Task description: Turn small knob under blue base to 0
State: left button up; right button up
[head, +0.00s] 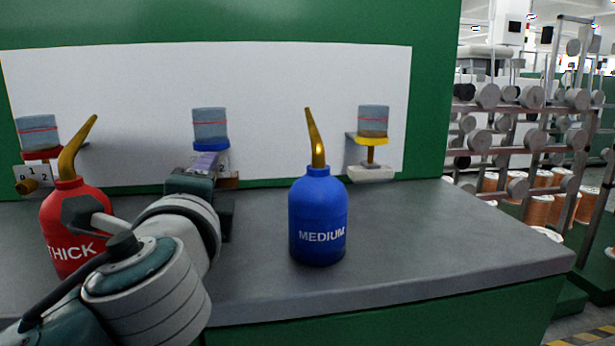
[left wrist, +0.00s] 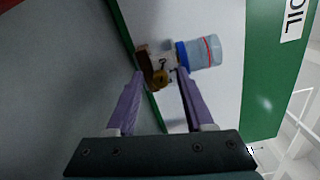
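The blue base (head: 211,146) is under a clear cup with a red line (head: 209,122), mounted at the middle of the white panel. It also shows in the left wrist view (left wrist: 182,55). The small brass knob (left wrist: 161,79) is below it, and its dial numbers cannot be read. My left gripper (head: 207,163) is in front of the space under the blue base and hides the knob in the head view. In the left wrist view my left gripper (left wrist: 160,72) has its purple fingers apart, with the knob near their tips between them. My right gripper is not in view.
A red THICK bottle (head: 75,225) stands left, partly behind my left arm. A blue MEDIUM bottle (head: 317,222) stands right of it on the grey counter (head: 430,235). Cups on a red base (head: 43,154) and yellow base (head: 372,140) flank the middle one.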

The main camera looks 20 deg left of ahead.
pick_arm(q)
jog(key=p+v, duration=0.1)
jog(key=v, duration=0.9)
jog(key=shift+w, duration=0.1)
jog(key=s+d+r+n+g+h+p, duration=0.2)
jog(key=s+r+n+g+h+p, duration=0.55)
jog(key=p, duration=1.05)
jog(key=s+d+r+n+g+h+p, duration=0.25)
jog(key=s+r+n+g+p, duration=0.25)
jog(key=s+r+p, duration=0.95)
jog(key=w+r+p, duration=0.2)
jog(key=r+p, duration=1.4)
jog(key=p, duration=0.2)
jog(key=w+r+p, duration=0.1)
jog(key=r+p, duration=1.5)
jog(key=p, duration=0.3)
jog(key=shift+w+r+t+y, duration=0.3)
jog(key=shift+w+t, duration=0.05)
jog(key=shift+w, duration=0.05)
